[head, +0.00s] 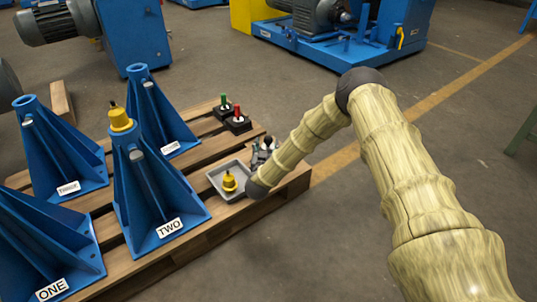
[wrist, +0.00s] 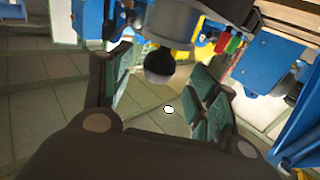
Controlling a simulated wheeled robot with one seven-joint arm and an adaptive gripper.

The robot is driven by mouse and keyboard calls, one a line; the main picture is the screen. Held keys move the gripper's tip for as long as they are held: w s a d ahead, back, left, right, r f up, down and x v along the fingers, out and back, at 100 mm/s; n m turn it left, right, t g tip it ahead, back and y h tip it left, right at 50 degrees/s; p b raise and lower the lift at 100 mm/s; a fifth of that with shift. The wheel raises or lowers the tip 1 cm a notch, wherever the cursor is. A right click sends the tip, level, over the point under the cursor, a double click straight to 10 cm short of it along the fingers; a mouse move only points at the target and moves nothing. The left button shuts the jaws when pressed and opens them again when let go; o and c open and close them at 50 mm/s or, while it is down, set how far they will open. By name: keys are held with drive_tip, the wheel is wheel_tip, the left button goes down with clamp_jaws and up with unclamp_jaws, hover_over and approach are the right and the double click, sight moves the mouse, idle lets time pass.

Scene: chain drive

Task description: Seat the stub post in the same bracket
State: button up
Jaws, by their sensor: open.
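A yellow piece with a dark knob (head: 229,181), which may be the stub post, stands in a grey tray (head: 214,175) on the pallet. A similar yellow piece with a dark pin (head: 120,118) sits on top of the blue bracket labelled TWO (head: 150,190). My gripper (head: 264,149) is beside the tray's right side, partly hidden by my arm. In the wrist view my gripper (wrist: 155,95) has its fingers spread with nothing between the tips. A dark round knob (wrist: 160,64) shows beyond them; I cannot tell what it belongs to.
Blue brackets labelled ONE (head: 60,255) and THREE (head: 55,150) and another bracket (head: 160,115) stand on the wooden pallet (head: 285,190). Green (head: 224,101) and red (head: 238,112) pieces on black bases sit at its back.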

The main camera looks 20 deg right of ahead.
sight(267, 142)
drive_tip(key=shift+b+x, duration=1.15)
drive_tip(key=shift+x, duration=0.9)
drive_tip(key=shift+d+r, duration=0.1)
drive_tip(key=shift+s, duration=0.1)
clamp_jaws()
